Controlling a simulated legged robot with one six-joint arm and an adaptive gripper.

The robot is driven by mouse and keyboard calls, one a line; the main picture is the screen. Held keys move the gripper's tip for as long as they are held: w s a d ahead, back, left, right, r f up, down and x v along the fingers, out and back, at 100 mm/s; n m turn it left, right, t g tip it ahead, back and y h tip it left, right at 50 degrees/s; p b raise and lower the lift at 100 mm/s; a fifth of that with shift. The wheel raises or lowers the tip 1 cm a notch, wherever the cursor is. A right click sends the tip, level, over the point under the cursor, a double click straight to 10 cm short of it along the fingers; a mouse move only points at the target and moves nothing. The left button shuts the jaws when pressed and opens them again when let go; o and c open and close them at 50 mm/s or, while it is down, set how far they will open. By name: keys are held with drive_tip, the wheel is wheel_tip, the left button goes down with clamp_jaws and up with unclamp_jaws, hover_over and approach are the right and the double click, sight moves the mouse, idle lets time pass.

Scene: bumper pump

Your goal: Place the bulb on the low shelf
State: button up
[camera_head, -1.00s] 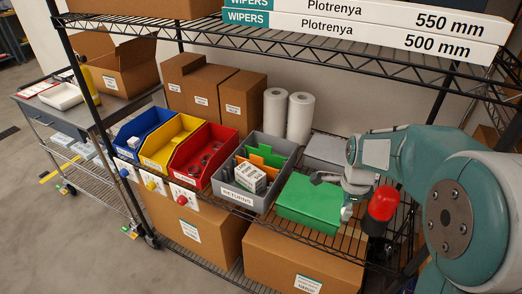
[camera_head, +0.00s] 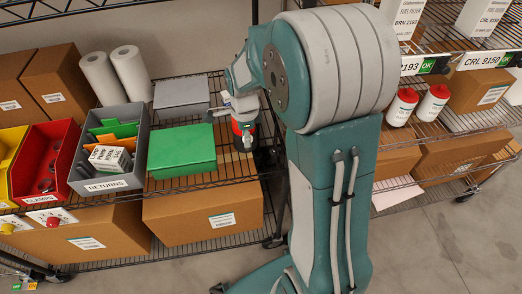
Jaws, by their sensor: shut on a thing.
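My gripper (camera_head: 232,130) is at the right end of the middle shelf (camera_head: 235,174), just right of the green box (camera_head: 182,150). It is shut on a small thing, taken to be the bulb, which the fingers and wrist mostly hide. A red rounded piece (camera_head: 237,127) shows at the fingers. I cannot tell whether it is the held bulb or a thing behind it. A dark object (camera_head: 267,157) is close to the right of the fingers. The low shelf lies below, with large cardboard boxes (camera_head: 203,214) on it.
A grey returns bin (camera_head: 110,185) with cards, a red bin (camera_head: 45,165) and a grey box (camera_head: 181,96) stand left of my gripper. Two white rolls (camera_head: 102,78) stand behind. A second rack at right holds white bottles with red caps (camera_head: 402,107). Floor (camera_head: 440,250) is clear at lower right.

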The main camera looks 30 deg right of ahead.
drive_tip(key=d+f, duration=0.2)
drive_tip(key=f, duration=0.1)
drive_tip(key=d+f, duration=0.1)
drive_tip(key=f, duration=0.1)
drive_tip(key=shift+s+d+f, duration=0.2)
drive_tip(key=shift+s+d, duration=0.1)
drive_tip(key=f, duration=0.1)
drive_tip(key=d+f, duration=0.1)
drive_tip(key=f, duration=0.1)
drive_tip(key=shift+f, duration=0.3)
drive_tip(key=shift+a, duration=0.15)
drive_tip(key=o, duration=0.9)
